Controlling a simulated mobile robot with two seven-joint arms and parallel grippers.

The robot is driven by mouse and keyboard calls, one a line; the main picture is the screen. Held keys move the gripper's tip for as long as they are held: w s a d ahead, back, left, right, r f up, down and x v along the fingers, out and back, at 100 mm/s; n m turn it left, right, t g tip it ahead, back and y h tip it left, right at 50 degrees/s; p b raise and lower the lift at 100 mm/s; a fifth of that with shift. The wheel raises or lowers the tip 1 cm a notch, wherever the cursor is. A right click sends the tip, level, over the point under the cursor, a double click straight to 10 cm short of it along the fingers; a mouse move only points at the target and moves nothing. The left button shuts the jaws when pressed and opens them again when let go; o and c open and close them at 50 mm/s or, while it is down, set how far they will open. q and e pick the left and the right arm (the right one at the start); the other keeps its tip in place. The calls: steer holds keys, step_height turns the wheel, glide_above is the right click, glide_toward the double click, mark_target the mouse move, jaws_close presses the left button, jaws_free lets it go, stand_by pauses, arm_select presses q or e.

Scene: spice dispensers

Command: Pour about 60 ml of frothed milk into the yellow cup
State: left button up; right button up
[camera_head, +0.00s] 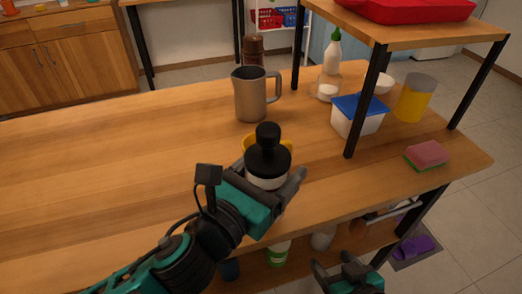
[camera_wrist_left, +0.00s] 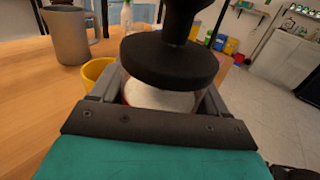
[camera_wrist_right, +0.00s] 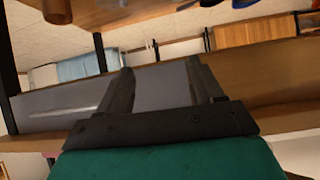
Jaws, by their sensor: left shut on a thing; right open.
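My left gripper (camera_head: 272,186) is shut on a white container (camera_head: 266,183) with a wide black top and knob. The container also shows between the fingers in the left wrist view (camera_wrist_left: 160,97). The yellow cup (camera_head: 249,139) is just behind it on the counter, mostly hidden in the head view. Its rim and side show left of the container in the left wrist view (camera_wrist_left: 96,70). A grey metal pitcher (camera_head: 249,97) stands upright farther back, handle to the right; its contents are not visible. My right gripper (camera_head: 334,268) is open and empty, low in front of the counter edge.
A white tub with a blue lid (camera_head: 358,115), a yellow-and-grey cylinder (camera_head: 415,98), a white bottle (camera_head: 332,55) and a sponge (camera_head: 427,155) stand at the right by a raised shelf (camera_head: 400,30). A brown grinder (camera_head: 253,50) is behind the pitcher. The left counter is clear.

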arm_select(q)
steer(key=s+d+f, duration=0.1)
steer(key=s+d+m+g+h, duration=0.1)
steer(key=shift+d+f, duration=0.3)
steer(key=shift+f, duration=0.1)
steer(key=shift+w+r, duration=0.1)
steer(key=shift+w, duration=0.05)
